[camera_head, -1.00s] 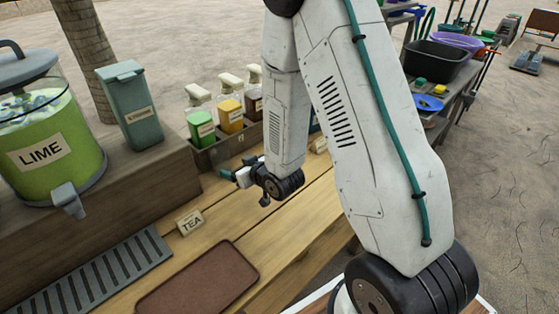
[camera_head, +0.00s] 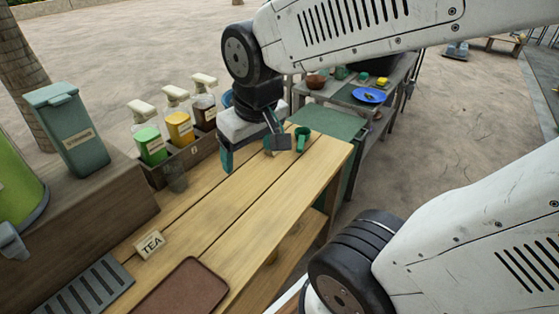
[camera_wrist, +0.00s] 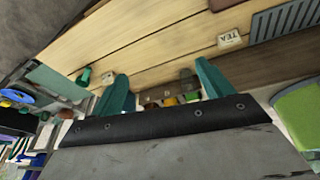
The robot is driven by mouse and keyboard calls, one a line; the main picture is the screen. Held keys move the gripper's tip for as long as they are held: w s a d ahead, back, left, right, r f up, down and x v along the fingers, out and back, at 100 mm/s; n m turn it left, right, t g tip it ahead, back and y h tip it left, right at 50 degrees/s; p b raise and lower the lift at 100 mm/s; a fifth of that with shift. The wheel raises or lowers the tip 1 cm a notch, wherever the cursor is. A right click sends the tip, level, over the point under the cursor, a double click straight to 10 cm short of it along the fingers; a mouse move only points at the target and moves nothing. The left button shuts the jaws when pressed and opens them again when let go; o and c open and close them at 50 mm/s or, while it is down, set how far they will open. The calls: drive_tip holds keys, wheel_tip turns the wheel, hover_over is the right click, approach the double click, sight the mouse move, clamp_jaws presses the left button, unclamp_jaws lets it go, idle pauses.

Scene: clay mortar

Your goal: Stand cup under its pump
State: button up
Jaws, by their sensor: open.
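A small green cup (camera_head: 301,138) stands near the far end of the wooden counter, right of my gripper. What seems to be the same green cup is at the left in the wrist view (camera_wrist: 83,76). Bottles with white pump heads stand in a dark tray: green (camera_head: 150,146), yellow (camera_head: 180,129) and dark brown (camera_head: 204,112). A dim, clear cup-like shape (camera_head: 175,178) is in front of the tray; I cannot tell exactly what it is. My gripper (camera_head: 250,157) is above the counter, with teal fingers apart and nothing between them; it also shows in the wrist view (camera_wrist: 163,88).
A TEA card (camera_head: 149,243), a brown mat (camera_head: 183,290) and a grey drip grate (camera_head: 90,293) lie on the near counter. A teal bin (camera_head: 68,130) stands on the raised ledge. A side table holds a blue plate (camera_head: 369,95). The middle planks are clear.

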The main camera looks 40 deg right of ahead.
drive_tip(key=s+r+g, duration=0.2)
drive_tip(key=s+r, duration=0.1)
drive_tip(key=s, duration=0.6)
drive_tip(key=shift+s+a, duration=0.2)
drive_tip(key=shift+a, duration=0.2)
